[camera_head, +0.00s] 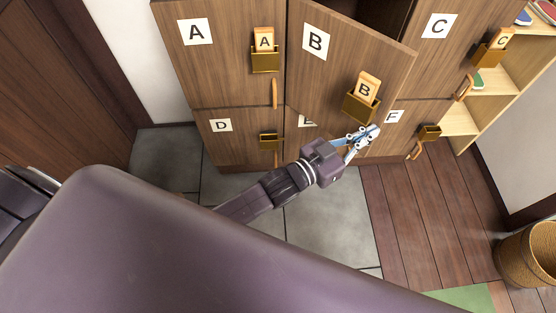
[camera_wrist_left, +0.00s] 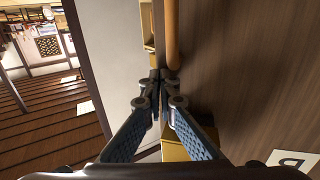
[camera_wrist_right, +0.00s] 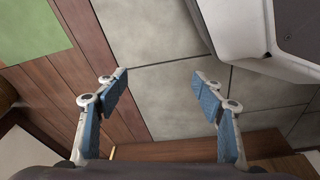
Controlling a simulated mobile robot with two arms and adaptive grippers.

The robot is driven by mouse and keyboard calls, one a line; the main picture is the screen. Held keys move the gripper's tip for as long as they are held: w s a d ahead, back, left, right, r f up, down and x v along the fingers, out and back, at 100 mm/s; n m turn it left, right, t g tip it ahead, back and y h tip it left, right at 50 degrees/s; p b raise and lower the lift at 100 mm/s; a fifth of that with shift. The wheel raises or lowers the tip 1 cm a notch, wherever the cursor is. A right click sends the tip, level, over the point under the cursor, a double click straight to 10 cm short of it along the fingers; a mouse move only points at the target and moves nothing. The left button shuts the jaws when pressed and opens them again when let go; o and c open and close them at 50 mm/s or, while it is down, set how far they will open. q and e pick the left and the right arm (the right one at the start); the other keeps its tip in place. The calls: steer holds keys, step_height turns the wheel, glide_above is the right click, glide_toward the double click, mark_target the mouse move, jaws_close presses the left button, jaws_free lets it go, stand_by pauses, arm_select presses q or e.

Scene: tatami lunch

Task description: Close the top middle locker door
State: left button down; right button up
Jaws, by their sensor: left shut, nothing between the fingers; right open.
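The top middle locker door (camera_head: 330,60), marked B, stands ajar, swung out on its left side hinge, with a dark gap behind its top edge. A brass holder (camera_head: 361,107) with a wooden B tag (camera_head: 367,87) is on its front. My left gripper (camera_head: 372,131) is shut and empty at the door's lower right corner. In the left wrist view its fingertips (camera_wrist_left: 160,75) are close to a wooden handle (camera_wrist_left: 173,35) near the door's edge; I cannot tell if they touch. My right gripper (camera_wrist_right: 160,80) is open and empty above the floor.
Locker doors A (camera_head: 225,65) and C (camera_head: 445,45) flank it and look shut, with door D (camera_head: 225,150) below. A shelf (camera_head: 490,100) with shoes stands at the right. A wicker basket (camera_head: 528,255) is on the floor. The floor before the lockers is clear.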

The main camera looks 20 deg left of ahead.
arm_select(q)
steer(key=w+d+n+t+y+b, duration=0.1)
steer(key=w+b, duration=0.3)
steer(key=w, duration=1.5)
steer(key=shift+w+d+n+y, duration=0.15)
steer(key=shift+d+n+y, duration=0.2)
steer(key=shift+y, duration=0.25)
arm_select(e)
steer(key=w+r+t, duration=0.1)
steer(key=w+r, duration=0.3)
steer(key=r, duration=1.1)
steer(key=shift+a, duration=0.2)
steer(key=shift+w, duration=0.1)
steer(key=shift+r, duration=0.1)
